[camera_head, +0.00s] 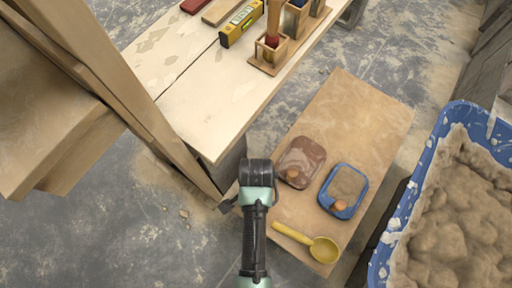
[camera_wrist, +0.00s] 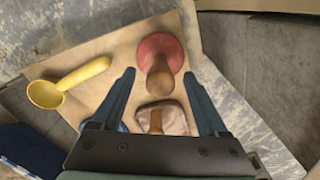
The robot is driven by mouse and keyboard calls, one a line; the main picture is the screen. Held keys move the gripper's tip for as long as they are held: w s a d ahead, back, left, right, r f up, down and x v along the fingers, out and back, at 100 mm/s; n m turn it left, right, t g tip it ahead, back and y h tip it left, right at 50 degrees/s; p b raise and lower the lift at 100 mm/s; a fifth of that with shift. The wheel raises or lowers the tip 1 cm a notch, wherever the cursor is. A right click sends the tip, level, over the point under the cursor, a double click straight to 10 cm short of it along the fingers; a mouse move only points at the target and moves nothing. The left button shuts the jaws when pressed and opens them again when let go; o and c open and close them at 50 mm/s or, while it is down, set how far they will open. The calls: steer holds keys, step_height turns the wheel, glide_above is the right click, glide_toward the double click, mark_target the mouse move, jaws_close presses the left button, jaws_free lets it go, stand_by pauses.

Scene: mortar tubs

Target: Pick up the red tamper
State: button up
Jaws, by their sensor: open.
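The red tamper (camera_wrist: 172,47) shows in the wrist view as a round red plate with a brown wooden handle (camera_wrist: 160,78) pointing towards the camera. It is on a tan board (camera_wrist: 118,52). My gripper (camera_wrist: 159,73) is open, and the tamper's handle appears between its two fingertips in the picture. I see no contact; the gap in depth is hard to tell. In the head view I cannot make out the tamper; my arm (camera_head: 256,215) covers part of the board there.
The board (camera_head: 350,110) also bears a brown tool (camera_head: 302,160), a blue-rimmed tool (camera_head: 345,185) and a yellow scoop (camera_head: 323,250). A blue tub (camera_head: 380,255) of mortar stands right. A wooden bench (camera_head: 190,90) at upper left holds a yellow level (camera_head: 240,24) and wooden holders (camera_head: 268,58).

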steer(key=shift+c, duration=0.2)
jaws_close()
stand_by(1.1)
